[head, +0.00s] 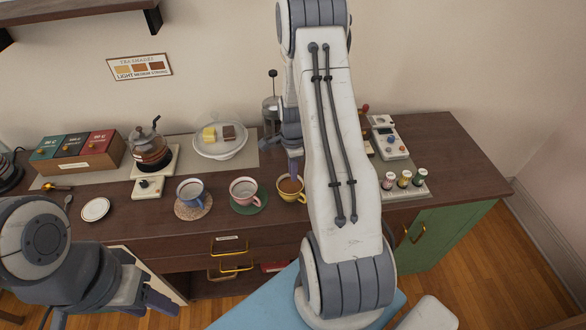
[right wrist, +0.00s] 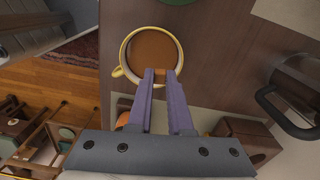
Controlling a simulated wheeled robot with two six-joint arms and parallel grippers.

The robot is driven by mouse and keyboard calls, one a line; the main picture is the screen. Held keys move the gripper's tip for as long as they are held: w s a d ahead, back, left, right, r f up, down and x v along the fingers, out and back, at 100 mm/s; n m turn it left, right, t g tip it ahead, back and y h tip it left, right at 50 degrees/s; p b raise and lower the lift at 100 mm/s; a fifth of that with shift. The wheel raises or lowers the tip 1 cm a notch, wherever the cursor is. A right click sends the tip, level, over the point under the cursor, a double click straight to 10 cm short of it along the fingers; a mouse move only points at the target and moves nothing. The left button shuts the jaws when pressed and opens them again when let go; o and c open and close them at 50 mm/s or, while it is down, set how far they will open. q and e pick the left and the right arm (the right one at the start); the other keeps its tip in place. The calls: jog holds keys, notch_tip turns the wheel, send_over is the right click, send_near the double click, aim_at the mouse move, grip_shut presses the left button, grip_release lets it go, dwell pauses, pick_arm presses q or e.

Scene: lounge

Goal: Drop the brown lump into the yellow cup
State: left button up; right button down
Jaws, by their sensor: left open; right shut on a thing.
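The yellow cup (head: 291,189) stands on the counter, at the right end of a row of cups, with brown liquid inside. It also shows in the right wrist view (right wrist: 122,71). My right gripper (head: 295,176) points down over the cup. In the right wrist view its fingertips (right wrist: 161,72) overlap the cup's near inside. They are shut on the brown lump (right wrist: 161,77), a small piece of which shows between them against the similar brown liquid. Whether the lump touches the liquid I cannot tell. My left gripper (head: 108,312) is open and empty, low in front of the counter.
A blue cup (head: 190,193) and a pink cup (head: 243,191) stand left of the yellow cup. A plate with yellow and brown lumps (head: 220,148) is behind them. A French press (head: 271,115) stands behind my right gripper. Small jars (head: 404,179) are to the right.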

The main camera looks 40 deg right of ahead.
jog(key=shift+f, duration=0.35)
jog(key=c, duration=0.8)
grip_release()
jog(key=shift+o, duration=0.2)
jog(key=shift+r, duration=0.1)
notch_tip(320, 180, up, 10)
jog(key=b, duration=0.2)
jog(key=shift+r, duration=0.2)
